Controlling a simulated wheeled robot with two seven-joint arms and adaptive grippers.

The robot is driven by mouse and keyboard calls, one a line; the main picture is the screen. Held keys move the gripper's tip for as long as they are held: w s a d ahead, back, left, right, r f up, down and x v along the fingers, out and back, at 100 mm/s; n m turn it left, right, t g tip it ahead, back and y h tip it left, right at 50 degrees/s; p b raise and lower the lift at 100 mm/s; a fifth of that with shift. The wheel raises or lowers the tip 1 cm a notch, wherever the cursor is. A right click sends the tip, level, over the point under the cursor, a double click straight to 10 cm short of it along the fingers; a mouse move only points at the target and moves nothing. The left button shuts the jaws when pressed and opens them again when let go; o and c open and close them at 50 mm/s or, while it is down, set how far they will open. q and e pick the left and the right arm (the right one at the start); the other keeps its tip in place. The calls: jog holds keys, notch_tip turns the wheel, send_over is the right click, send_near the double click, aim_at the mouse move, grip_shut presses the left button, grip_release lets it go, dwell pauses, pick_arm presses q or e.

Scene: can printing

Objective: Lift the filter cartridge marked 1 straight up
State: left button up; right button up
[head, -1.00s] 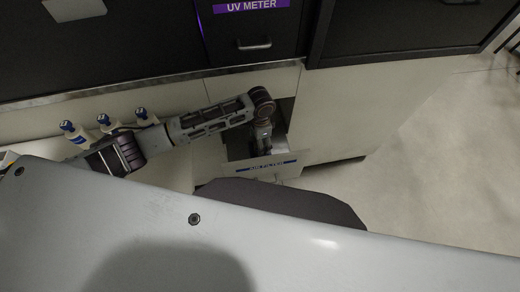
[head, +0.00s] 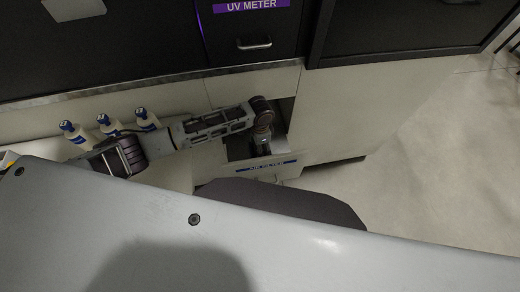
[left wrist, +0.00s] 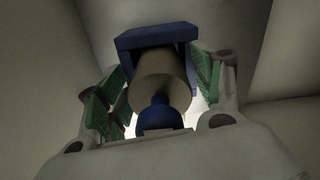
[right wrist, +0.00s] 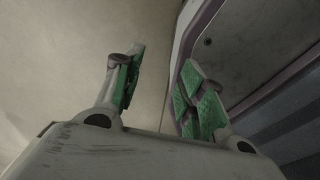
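My left gripper (head: 262,145) reaches down into the open compartment behind the panel labelled AIR FILTER (head: 265,167). In the left wrist view a tan cylinder with a blue rounded end (left wrist: 160,85) lies between the green finger pads of my left gripper (left wrist: 160,90). A blue square bracket or cap (left wrist: 155,37) is at its far end. A pale gap shows beside the right pad; firm contact on both sides is not clear. No number 1 is readable. In the right wrist view my right gripper (right wrist: 155,90) is open and empty; the head view does not show it.
A dark drawer labelled UV METER (head: 252,32) is above the compartment. Pale cabinet walls (head: 345,110) are close to the right. Open floor (head: 430,170) lies farther right.

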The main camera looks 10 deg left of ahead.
pick_arm(q)
jog(key=c, duration=0.9)
jog(key=shift+r, duration=0.8)
notch_tip(320, 180, up, 7)
jog(key=shift+f, duration=0.1)
jog(key=shift+r+p, duration=0.3)
jog(key=shift+r, duration=0.5)
pick_arm(e)
jog(key=shift+a+r, duration=0.25)
jog(key=shift+a, duration=0.1)
jog(key=shift+r, duration=0.1)
